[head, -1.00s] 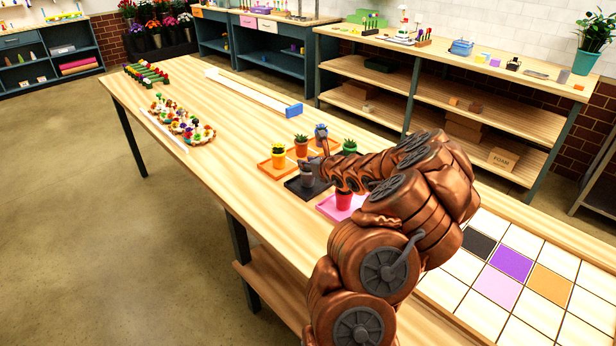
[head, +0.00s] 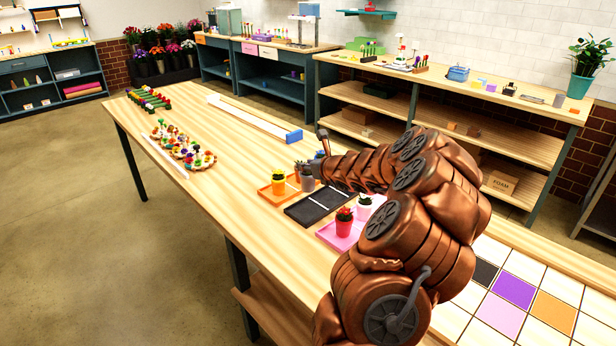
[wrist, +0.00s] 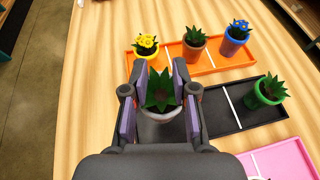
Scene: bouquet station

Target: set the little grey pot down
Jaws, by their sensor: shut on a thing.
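My gripper (wrist: 160,95) is shut on the little grey pot (wrist: 161,115), its fingers on either side. The pot holds a spiky dark green plant and looks upright. A green pot (wrist: 268,95) stands in that tray's right compartment. I cannot tell how high the grey pot is above the table.
The orange tray (wrist: 219,67) holds a yellow pot (wrist: 146,50), a terracotta pot (wrist: 194,50) and a blue pot (wrist: 234,41). Bare tabletop lies left of the trays.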

